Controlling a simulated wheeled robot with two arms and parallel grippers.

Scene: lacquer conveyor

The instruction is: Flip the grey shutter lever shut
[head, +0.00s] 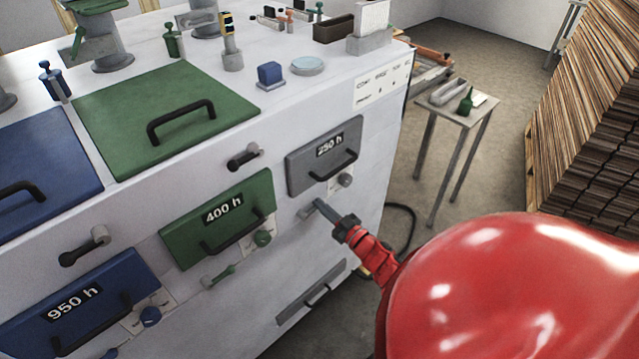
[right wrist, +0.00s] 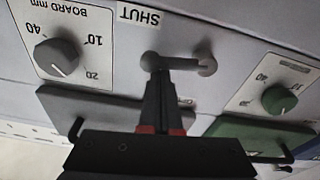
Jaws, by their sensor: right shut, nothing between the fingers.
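The grey shutter lever (head: 304,212) is on the white machine's front, below the grey 250 h hatch (head: 300,175). In the right wrist view the grey lever (right wrist: 188,63) lies nearly level, its round pivot at the right and its knob end at the left. A SHUT label (right wrist: 138,15) is above it in that upside-down view; another label below is mostly hidden by the fingers. My right gripper (head: 321,206) is shut and empty. Its fingertips (right wrist: 160,75) are at the knob end; I cannot tell whether they touch it. My left gripper is out of view.
The green 400 h hatch (head: 185,237) and blue 950 h hatch (head: 40,325) are to the left, with their own levers and knobs. A grey dial (right wrist: 56,57) is beside the lever. A small table (head: 455,108) stands behind, near stacked boards (head: 590,110).

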